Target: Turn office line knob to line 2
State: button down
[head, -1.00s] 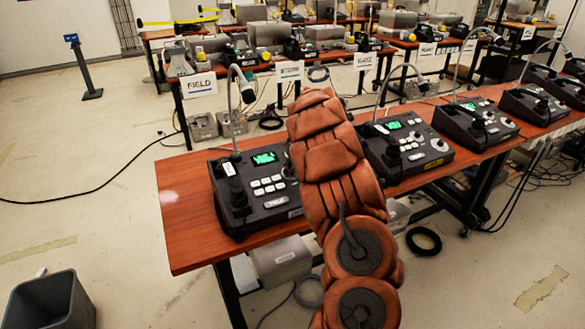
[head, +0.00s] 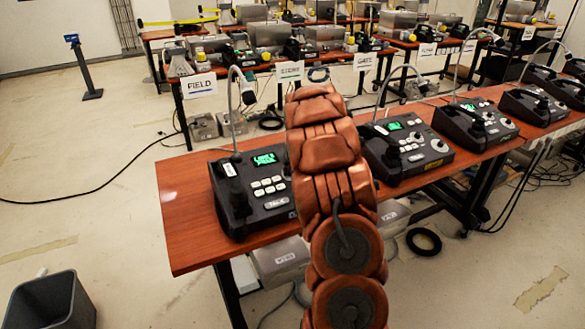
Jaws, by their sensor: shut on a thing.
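The nearest paging phone (head: 244,222) is a dark console with a handset, white buttons and a gooseneck microphone. Its green screen (head: 264,160) shows two lines of text, too small to read surely. My brown arm covers this phone's right side, and any knob there is hidden. My gripper is hidden behind the arm, so I cannot see what it touches. A second phone (head: 421,160) stands right of the arm, with light round knobs (head: 438,145) and a green screen (head: 394,125). I cannot see which phone is the office one.
More phones (head: 478,123) stand along the wooden table (head: 183,205) to the right. Tables behind carry consoles and signs such as FIELD (head: 200,85) and GATE (head: 365,62). A dark bin (head: 49,302) stands at lower left.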

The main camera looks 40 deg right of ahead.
jog(key=shift+r+m+p, duration=0.1)
jog(key=shift+m+p, duration=0.3)
jog(key=shift+m, duration=0.8)
jog(key=c, duration=0.9)
grip_release()
jog(key=v, duration=1.2)
jog(key=shift+a, duration=0.25)
jog(key=shift+w, duration=0.1)
